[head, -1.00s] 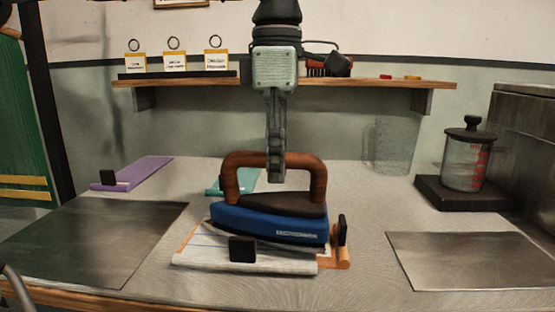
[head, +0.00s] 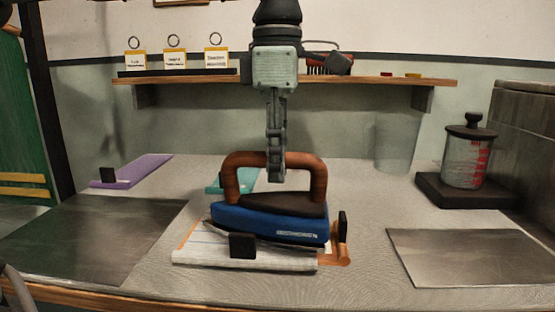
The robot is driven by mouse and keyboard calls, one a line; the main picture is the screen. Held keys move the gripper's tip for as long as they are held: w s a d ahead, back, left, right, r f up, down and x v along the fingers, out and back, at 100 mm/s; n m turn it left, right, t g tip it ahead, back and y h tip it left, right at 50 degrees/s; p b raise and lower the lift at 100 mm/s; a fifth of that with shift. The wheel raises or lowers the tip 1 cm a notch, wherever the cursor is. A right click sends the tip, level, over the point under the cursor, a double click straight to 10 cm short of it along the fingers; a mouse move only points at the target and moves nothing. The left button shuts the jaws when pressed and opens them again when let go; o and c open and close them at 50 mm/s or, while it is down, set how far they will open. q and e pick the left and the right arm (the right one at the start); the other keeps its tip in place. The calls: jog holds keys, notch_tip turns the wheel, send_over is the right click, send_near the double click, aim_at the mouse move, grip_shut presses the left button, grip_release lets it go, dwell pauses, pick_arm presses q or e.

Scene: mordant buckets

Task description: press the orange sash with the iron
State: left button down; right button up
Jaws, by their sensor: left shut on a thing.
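My left gripper (head: 277,168) is shut on the brown handle of the blue iron (head: 268,222), in the middle of the head view. The iron sits low over a pale cloth or board (head: 215,258); I cannot tell whether its sole fully touches. The orange sash (head: 340,254) shows only at its edges, at the right and left of the iron; the rest is hidden. Black clips or blocks (head: 243,245) stand at the front and right of this stack. My right gripper is not in view.
A purple strip (head: 140,170) and a teal strip (head: 246,180) lie behind. Metal plates lie at left (head: 95,235) and right (head: 475,255). A lidded glass jar (head: 466,160) stands on a dark base at right. A shelf (head: 290,82) runs along the wall.

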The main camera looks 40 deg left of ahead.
pick_arm(q)
jog(key=shift+f+b, duration=0.35)
jog(key=shift+f, duration=0.25)
dwell(2.8)
jog(key=shift+r+p, duration=2.3)
jog(key=shift+r, duration=0.3)
